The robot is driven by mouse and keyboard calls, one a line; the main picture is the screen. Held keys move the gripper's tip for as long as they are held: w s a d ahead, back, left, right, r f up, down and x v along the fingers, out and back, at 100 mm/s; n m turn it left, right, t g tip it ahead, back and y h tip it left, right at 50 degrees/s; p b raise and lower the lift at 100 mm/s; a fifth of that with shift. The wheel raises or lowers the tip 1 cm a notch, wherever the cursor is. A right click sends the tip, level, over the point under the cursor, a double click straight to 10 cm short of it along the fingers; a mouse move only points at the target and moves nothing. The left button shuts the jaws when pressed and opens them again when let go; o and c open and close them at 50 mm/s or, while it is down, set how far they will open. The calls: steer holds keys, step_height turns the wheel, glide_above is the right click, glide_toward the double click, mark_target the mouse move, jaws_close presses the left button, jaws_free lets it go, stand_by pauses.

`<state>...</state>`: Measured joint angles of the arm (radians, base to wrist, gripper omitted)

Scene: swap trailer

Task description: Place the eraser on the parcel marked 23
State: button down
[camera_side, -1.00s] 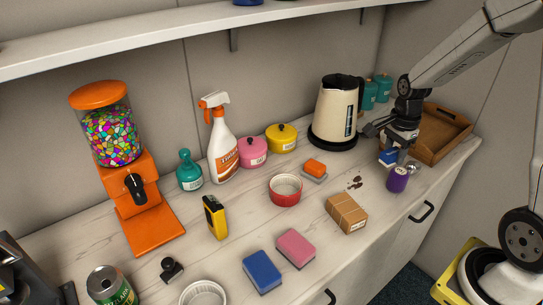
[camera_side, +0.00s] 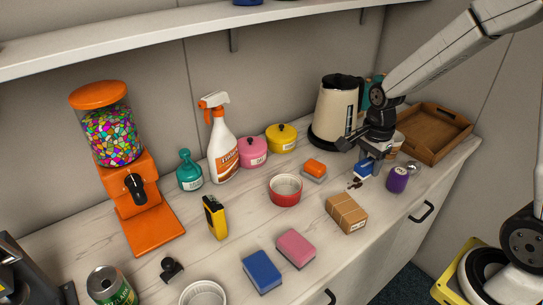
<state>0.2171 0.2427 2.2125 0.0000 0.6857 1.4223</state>
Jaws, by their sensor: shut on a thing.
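The parcel (camera_side: 346,213) is a small brown box with darker bands and a white label on its front face; I cannot read the number. My gripper (camera_side: 372,158) is shut on a small blue-and-white block, the eraser (camera_side: 365,169). It holds the eraser beyond the parcel and a little to its right, apart from it. The parcel's top is bare. I cannot tell the eraser's exact height above the counter.
A purple-lidded jar (camera_side: 397,180) stands right of the eraser. A red ramekin (camera_side: 285,190), an orange block on a grey dish (camera_side: 314,171), and pink (camera_side: 296,248) and blue sponges (camera_side: 262,271) lie left. A kettle (camera_side: 337,110) and wooden tray (camera_side: 436,134) stand behind.

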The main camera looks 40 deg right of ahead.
glide_toward(349, 206)
steer(key=shift+d+f+n, duration=0.1)
steer(key=shift+f+n, duration=0.3)
steer(key=shift+f, duration=1.3)
steer(key=shift+f, duration=1.75)
steer(key=shift+f, duration=0.15)
steer(key=shift+c, duration=1.2)
jaws_free()
step_height(349, 206, up, 12)
steer(key=shift+r, duration=0.2)
